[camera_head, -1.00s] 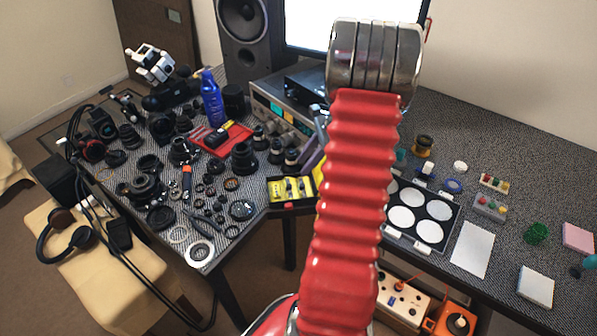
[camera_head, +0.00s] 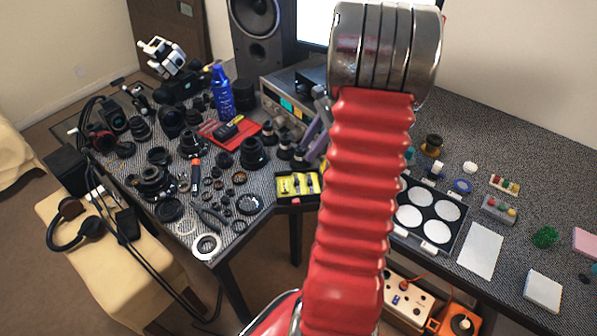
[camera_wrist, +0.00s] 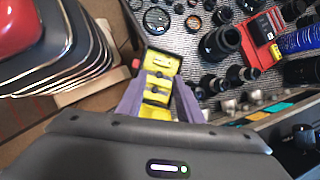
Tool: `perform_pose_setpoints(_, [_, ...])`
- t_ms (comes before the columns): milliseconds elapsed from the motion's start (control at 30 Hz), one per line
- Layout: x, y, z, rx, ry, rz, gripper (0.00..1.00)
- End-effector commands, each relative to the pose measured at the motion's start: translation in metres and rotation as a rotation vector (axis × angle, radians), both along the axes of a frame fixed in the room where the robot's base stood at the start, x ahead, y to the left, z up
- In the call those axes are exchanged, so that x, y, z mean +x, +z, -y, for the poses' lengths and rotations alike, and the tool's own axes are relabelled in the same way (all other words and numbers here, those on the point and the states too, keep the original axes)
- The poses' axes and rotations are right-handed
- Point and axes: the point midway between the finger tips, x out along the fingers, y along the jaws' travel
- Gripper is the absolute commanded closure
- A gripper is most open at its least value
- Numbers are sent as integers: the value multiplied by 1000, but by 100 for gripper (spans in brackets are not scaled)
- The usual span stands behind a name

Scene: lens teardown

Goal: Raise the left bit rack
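A yellow bit rack (camera_head: 287,187) with dark bits lies at the front corner of the table in the head view, partly cut off on its right by my red arm. The rack also shows in the wrist view (camera_wrist: 160,62), lying lengthwise between my purple fingers. My gripper (camera_head: 316,132) shows only in part beside the arm in the head view, seemingly above the table. In the wrist view my gripper (camera_wrist: 160,100) is open, one finger on each side of the rack's near end. I cannot tell whether the fingers touch it.
A grey instrument with knobs (camera_head: 283,112) stands behind the rack. A red tray (camera_head: 222,130), a blue bottle (camera_head: 222,93) and many lens parts crowd the table to the left. A panel with white discs (camera_head: 420,215) lies to the right. The table edge is close to the rack.

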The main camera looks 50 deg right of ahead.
Motion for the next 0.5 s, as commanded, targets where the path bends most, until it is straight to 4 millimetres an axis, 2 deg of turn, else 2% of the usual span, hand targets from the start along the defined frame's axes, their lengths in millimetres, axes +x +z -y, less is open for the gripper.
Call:
perform_pose_setpoints(33, [7,11,-15,-29,55,9,67])
perform_pose_setpoints(200, [20,40,-63,-136,254,40,67])
perform_pose_setpoints(500, [26,85,-148,-318,610,107,67])
